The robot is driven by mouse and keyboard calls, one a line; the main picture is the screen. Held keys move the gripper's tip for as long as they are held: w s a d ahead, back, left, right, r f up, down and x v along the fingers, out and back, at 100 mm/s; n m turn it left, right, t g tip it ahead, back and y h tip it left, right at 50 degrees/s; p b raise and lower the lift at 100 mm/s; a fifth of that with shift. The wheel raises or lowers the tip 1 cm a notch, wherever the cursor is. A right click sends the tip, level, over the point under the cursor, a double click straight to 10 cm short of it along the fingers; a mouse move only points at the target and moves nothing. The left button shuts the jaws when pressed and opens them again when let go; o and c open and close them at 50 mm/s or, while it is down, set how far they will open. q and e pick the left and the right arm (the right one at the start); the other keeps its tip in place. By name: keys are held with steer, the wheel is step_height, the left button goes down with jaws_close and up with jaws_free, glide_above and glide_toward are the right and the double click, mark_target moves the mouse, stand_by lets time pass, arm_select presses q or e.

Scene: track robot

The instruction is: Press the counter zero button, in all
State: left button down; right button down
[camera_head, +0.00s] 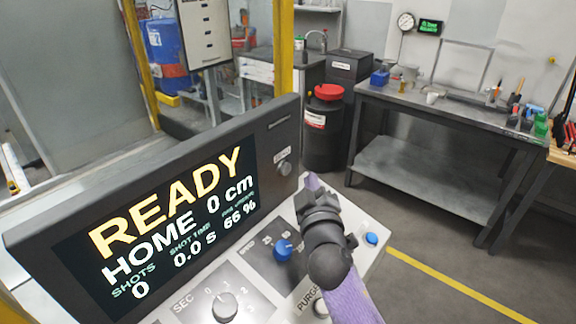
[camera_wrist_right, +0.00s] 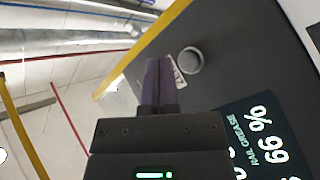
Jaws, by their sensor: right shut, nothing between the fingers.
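A dark console with a screen (camera_head: 165,215) fills the lower left of the head view. A round grey button (camera_head: 284,168) sits on its upright face, right of the screen, under a small white label too small to read. In the right wrist view the button (camera_wrist_right: 191,60) is just right of my fingertips, with the label (camera_wrist_right: 175,72) partly behind them. My right gripper (camera_head: 312,181) is shut and empty, its purple fingers pointing up toward the panel (camera_wrist_right: 158,62). I cannot tell whether it touches the panel. My left gripper is not in view.
The screen reads READY, HOME 0 cm, SHOTS 0, 0.0 s and 66 %. A blue knob (camera_head: 282,250), a white knob (camera_head: 224,306) and a blue button (camera_head: 371,239) are on the lower panel. A workbench (camera_head: 440,110) and black drum (camera_head: 323,135) stand behind.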

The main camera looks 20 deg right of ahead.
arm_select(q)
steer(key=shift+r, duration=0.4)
arm_select(e)
steer(key=shift+s+d, duration=0.3)
steer(key=shift+s, duration=0.25)
steer(key=shift+s+d, duration=0.3)
steer(key=shift+s, duration=0.2)
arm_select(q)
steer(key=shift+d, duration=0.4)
arm_select(e)
steer(key=shift+f, duration=0.1)
